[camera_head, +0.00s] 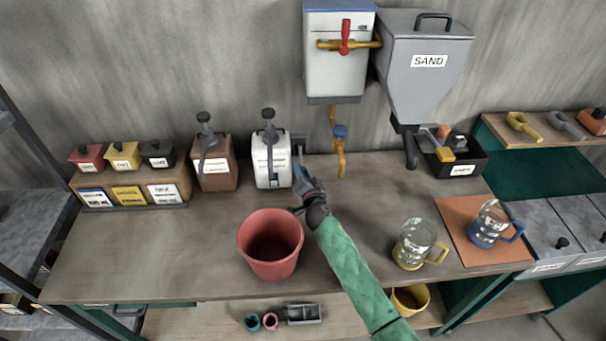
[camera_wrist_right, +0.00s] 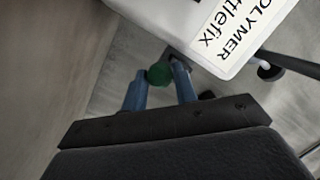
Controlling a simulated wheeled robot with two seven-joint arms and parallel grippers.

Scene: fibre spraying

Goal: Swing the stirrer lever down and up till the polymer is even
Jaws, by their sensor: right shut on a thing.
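The white polymer container (camera_head: 283,170) stands at the back of the bench, and its "POLYMER" label shows in the wrist view (camera_wrist_right: 226,32). The stirrer lever (camera_head: 298,150) is at the container's right side. Its green knob (camera_wrist_right: 158,74) sits between the blue fingers of my right gripper (camera_wrist_right: 160,88). In the head view my right gripper (camera_head: 303,178) is low beside the container and hides the knob. It is shut on the lever. My left gripper is out of view. The polymer inside the container is hidden.
A red bucket (camera_head: 270,262) stands in front of the container. A brown dispenser (camera_head: 222,176) is to its left. Two glass jugs stand at the bench's right, one yellow-handled (camera_head: 413,245), one blue-handled (camera_head: 490,225).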

